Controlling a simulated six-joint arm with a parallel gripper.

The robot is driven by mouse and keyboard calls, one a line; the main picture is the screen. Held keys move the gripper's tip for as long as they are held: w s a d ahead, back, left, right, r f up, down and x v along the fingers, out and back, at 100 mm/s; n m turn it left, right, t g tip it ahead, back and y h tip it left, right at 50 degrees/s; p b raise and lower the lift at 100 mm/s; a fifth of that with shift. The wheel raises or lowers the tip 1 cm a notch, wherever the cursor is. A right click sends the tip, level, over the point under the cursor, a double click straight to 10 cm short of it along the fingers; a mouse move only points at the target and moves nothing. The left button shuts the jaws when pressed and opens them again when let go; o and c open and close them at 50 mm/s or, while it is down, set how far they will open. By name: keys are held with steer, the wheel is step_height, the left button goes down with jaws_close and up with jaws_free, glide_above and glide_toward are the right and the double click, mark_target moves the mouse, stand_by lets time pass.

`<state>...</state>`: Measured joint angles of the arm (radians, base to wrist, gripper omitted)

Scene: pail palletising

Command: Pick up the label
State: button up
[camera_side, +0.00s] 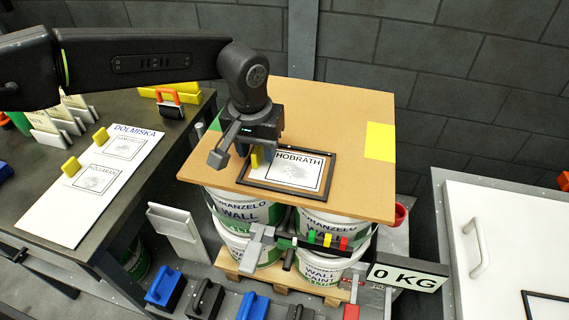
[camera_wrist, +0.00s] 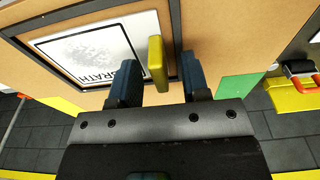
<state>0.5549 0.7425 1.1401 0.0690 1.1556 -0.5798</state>
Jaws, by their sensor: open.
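The HOBRATH label (camera_side: 298,172) is a white card with a printed picture. It lies in a black frame (camera_side: 330,178) on a brown board (camera_side: 350,125) atop the stacked pails. A yellow grip tab (camera_wrist: 157,62) stands up at the label's edge; it also shows in the side view (camera_side: 255,160). My gripper (camera_side: 247,148) is open above that edge. In the wrist view, the tab lies between my two dark fingers (camera_wrist: 160,80), with a gap on each side. How deep the tab sits between them is hard to tell.
White pails (camera_side: 325,228) stand on a wooden pallet (camera_side: 240,280) under the board. A yellow patch (camera_side: 380,142) marks the board's right side. On the left table, a white DOLMISKA panel (camera_side: 60,205) bears two labels with yellow tabs. A 0 KG display (camera_side: 407,277) stands at front right.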

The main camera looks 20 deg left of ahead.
steer(key=shift+c, duration=0.4)
jaws_close()
steer(key=shift+r, duration=0.1)
